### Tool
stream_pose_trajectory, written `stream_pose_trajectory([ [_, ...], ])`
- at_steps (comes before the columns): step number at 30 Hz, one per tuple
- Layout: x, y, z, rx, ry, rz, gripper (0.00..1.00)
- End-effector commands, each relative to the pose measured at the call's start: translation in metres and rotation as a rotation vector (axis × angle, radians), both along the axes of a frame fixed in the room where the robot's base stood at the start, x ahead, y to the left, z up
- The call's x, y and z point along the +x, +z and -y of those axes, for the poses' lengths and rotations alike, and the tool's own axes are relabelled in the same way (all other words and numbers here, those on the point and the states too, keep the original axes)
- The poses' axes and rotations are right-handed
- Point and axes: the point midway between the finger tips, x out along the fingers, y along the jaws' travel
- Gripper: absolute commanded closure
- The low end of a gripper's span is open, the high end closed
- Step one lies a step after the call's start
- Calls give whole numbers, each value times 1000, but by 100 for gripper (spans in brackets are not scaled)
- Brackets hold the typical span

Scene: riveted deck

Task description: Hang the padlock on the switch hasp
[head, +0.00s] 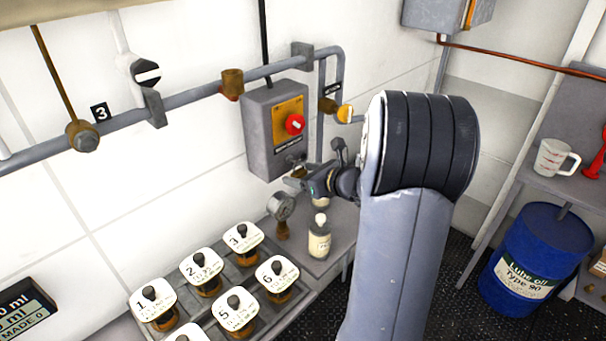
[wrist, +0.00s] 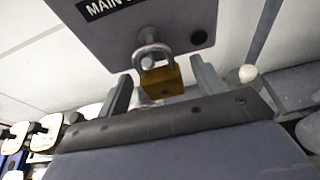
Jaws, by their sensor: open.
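The padlock (wrist: 161,83) has a brass body and a grey shackle. In the wrist view its shackle is looped around a small round grey part, apparently the hasp (wrist: 148,60), on the lower face of the switch box (wrist: 185,15). The body hangs below, between the spread fingers of my gripper (wrist: 163,88), with gaps on both sides. In the head view the grey switch box (head: 258,138) has a yellow plate and a red knob (head: 294,124). My gripper (head: 299,181) is just below its front, and the padlock is hard to make out there.
Pipes with valves run along the wall around the box. A blue drum (head: 535,258) and a shelf with a measuring jug (head: 553,158) are at right.

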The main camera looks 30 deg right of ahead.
Motion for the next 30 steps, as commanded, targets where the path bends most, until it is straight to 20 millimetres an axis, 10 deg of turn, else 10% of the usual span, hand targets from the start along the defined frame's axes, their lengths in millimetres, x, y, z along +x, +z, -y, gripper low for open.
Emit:
stream_pose_trajectory([
  [11,-8,3,3,-1,-1,0,33],
  [30,-94,36,34,-1,-2,0,33],
])
